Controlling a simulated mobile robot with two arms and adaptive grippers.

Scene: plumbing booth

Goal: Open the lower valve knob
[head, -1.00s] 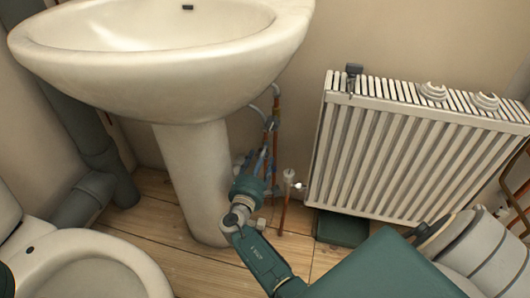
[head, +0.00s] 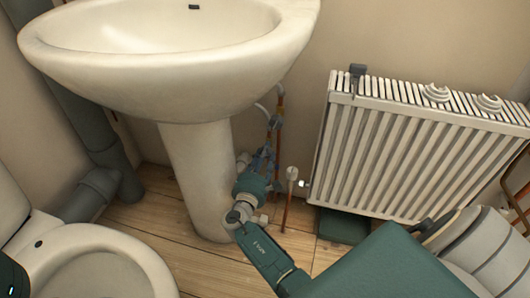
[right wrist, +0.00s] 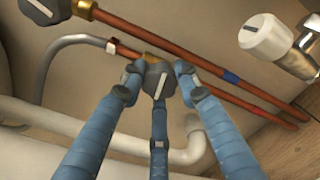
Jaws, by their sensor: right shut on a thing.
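The lower valve knob (right wrist: 158,80) is grey with a white line and sits on a brass valve on a copper pipe in the right wrist view. My right gripper (right wrist: 155,75) has its blue fingers closed around this knob. The white line points across the pipe rather than along it. A second grey knob (right wrist: 40,10) with a white line is at the top left, apart from the fingers. In the head view my right gripper (head: 262,162) reaches the pipes beside the sink pedestal, and its fingers hide the held knob. My left gripper is not clearly visible.
The white sink (head: 165,75) and its pedestal (head: 200,185) stand left of the gripper. A white radiator (head: 400,145) is at right, with a white radiator valve (head: 291,174) near the gripper. A toilet (head: 150,260) is at lower left.

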